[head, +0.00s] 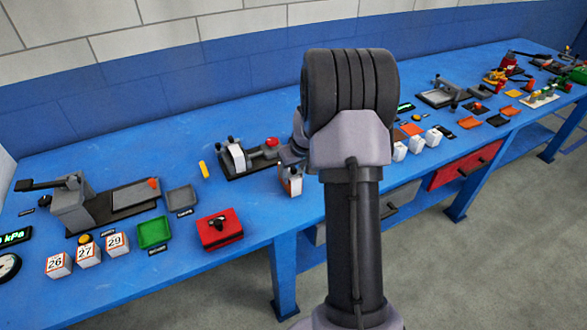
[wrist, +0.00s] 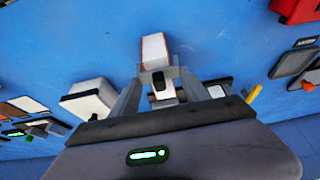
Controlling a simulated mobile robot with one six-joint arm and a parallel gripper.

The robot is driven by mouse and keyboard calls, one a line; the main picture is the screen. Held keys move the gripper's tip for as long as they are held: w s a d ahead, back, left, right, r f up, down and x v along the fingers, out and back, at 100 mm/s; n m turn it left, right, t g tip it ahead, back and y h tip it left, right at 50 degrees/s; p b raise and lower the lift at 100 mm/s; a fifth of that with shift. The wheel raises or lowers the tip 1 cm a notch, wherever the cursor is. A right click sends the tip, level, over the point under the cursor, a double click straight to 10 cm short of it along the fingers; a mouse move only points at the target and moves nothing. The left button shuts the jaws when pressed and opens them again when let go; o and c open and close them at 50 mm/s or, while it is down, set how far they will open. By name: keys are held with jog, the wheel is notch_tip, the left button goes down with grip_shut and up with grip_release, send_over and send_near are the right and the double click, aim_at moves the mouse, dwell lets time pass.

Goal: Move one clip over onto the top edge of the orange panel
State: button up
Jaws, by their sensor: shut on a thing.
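My gripper (head: 291,158) is partly hidden behind my own arm in the head view. In the wrist view my gripper (wrist: 161,82) has its two grey fingers on either side of a small grey clip (wrist: 158,72) with a dark middle, and is shut on it. The clip sits across a white block with orange edges (wrist: 155,46), which looks like the orange panel. This panel (head: 291,182) also shows just below my gripper in the head view. I cannot tell whether the clip is seated on the panel or only touches it. No other clip can be made out clearly.
A grey fixture with a red knob (head: 271,142) stands close behind the gripper. A red box (head: 219,230), a green tray (head: 155,232) and numbered white blocks (head: 88,252) lie to the left. More white blocks (head: 416,143) stand to the right. Blue bench (head: 262,210) is bare in front.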

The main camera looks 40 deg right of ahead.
aim_at(294, 168)
jog(key=shift+f, duration=0.25)
jog(key=o, duration=1.4)
jog(key=shift+o, duration=0.2)
jog(key=o, duration=0.3)
jog(key=shift+r, duration=0.15)
notch_tip(294, 168, up, 8)
jog(key=p, duration=0.4)
jog(key=shift+f+p, duration=0.25)
jog(key=shift+p, duration=0.15)
jog(key=shift+f, duration=0.1)
